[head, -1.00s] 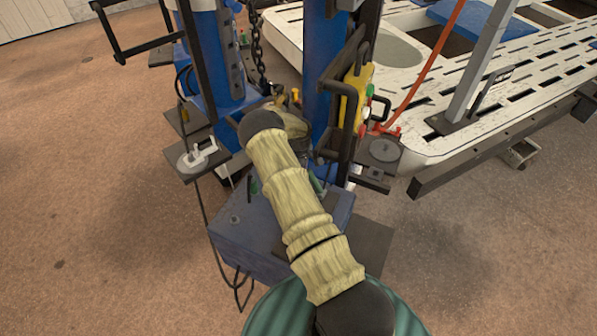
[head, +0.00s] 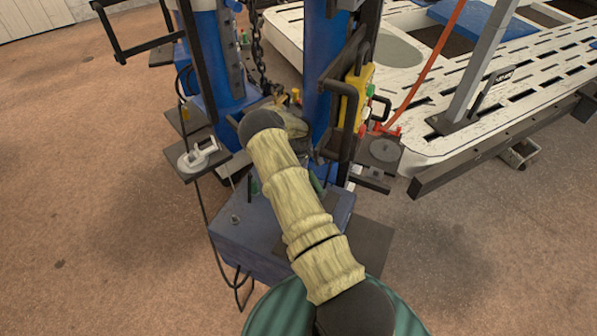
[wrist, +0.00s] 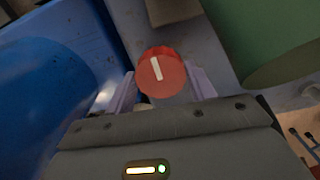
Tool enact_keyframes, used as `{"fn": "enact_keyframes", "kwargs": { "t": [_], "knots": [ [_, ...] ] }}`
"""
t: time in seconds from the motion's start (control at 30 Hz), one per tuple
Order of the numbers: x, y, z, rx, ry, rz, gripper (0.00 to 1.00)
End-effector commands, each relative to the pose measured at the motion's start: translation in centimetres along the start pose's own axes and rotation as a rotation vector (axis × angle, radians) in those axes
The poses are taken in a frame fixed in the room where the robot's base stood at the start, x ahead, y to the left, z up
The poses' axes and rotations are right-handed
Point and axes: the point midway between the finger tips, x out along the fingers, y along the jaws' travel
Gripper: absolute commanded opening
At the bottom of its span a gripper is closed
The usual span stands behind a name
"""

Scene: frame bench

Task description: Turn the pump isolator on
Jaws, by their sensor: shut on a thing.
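A round red knob (wrist: 160,72) with a white line on its face shows in the wrist view. The line stands nearly upright in the picture, its top leaning slightly left. I take this knob as the pump isolator, but no label is readable. My gripper (wrist: 161,88) has one pale finger on each side of the knob and is shut on it. In the head view my own arm hides the knob and the fingertips.
Blue (wrist: 45,75) and green (wrist: 268,40) bodies flank the gripper. In the head view, blue posts (head: 219,60), a yellow control box (head: 356,95) and a slotted bench (head: 470,110) stand close. Floor at left is clear.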

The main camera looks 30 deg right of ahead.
Motion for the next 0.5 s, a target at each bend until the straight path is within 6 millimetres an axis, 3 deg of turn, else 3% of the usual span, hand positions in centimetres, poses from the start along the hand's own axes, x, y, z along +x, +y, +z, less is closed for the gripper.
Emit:
{"fn": "enact_keyframes", "kwargs": {
  "t": [0.47, 0.5],
  "knots": [
    [-0.07, -0.01, -0.12, -0.001, 0.002, 0.001, 0.32],
    [-0.07, -0.02, -0.15, -0.002, 0.002, 0.001, 0.58]
  ]
}}
